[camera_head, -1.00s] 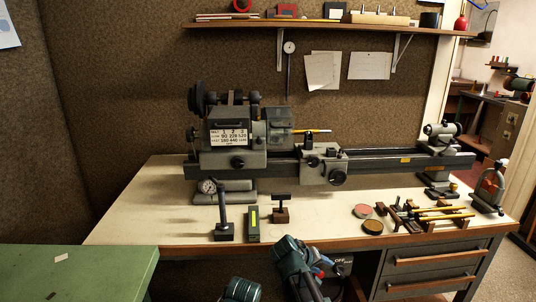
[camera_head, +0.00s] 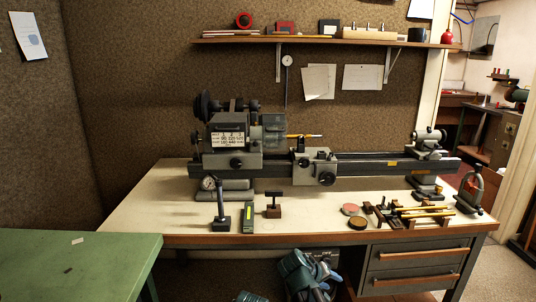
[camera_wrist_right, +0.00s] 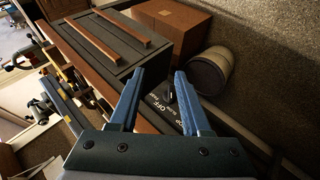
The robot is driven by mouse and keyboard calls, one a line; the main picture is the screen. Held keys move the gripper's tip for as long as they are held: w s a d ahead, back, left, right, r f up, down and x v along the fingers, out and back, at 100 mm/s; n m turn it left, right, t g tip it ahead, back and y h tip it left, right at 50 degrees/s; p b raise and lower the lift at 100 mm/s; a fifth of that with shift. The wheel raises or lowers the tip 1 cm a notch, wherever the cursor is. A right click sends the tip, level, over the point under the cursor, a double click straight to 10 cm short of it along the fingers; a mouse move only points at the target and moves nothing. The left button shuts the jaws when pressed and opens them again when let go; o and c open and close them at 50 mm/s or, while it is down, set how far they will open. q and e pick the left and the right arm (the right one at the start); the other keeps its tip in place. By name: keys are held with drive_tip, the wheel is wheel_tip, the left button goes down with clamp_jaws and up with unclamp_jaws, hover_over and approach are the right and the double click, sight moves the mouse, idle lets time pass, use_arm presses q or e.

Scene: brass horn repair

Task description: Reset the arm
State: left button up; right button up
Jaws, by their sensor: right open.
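My right arm shows in teal at the bottom middle of the head view, in front of the workbench. Its gripper (camera_head: 322,290) is low there, below the bench top and left of the drawers. Another teal part of mine just shows at the bottom edge of the head view. My left gripper is not in view.
The workbench (camera_head: 150,215) carries a lathe (camera_head: 235,150), a dial gauge stand (camera_head: 220,205), brass rods (camera_head: 420,210) and round tins (camera_head: 357,223). A green table (camera_head: 100,262) stands at the front left. Drawers (camera_wrist_right: 110,50) and a bin (camera_wrist_right: 208,75) show in the wrist view.

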use_arm(q)
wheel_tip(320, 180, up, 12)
drive_tip(key=p, duration=1.1)
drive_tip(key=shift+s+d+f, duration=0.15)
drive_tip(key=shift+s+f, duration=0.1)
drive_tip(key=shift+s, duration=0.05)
use_arm(e)
drive_tip(key=s+a+r+g+y, duration=0.1)
drive_tip(key=s+a+y, duration=0.1)
drive_tip(key=s+a, duration=0.2)
drive_tip(key=s+a+r+n+g+y, duration=0.1)
drive_tip(key=s+a, duration=0.3)
drive_tip(key=s, duration=0.7)
drive_tip(key=s+a+r+g+y, duration=0.3)
drive_tip(key=s+a, duration=0.2)
drive_tip(key=s, duration=0.3)
drive_tip(key=shift+n, duration=0.4)
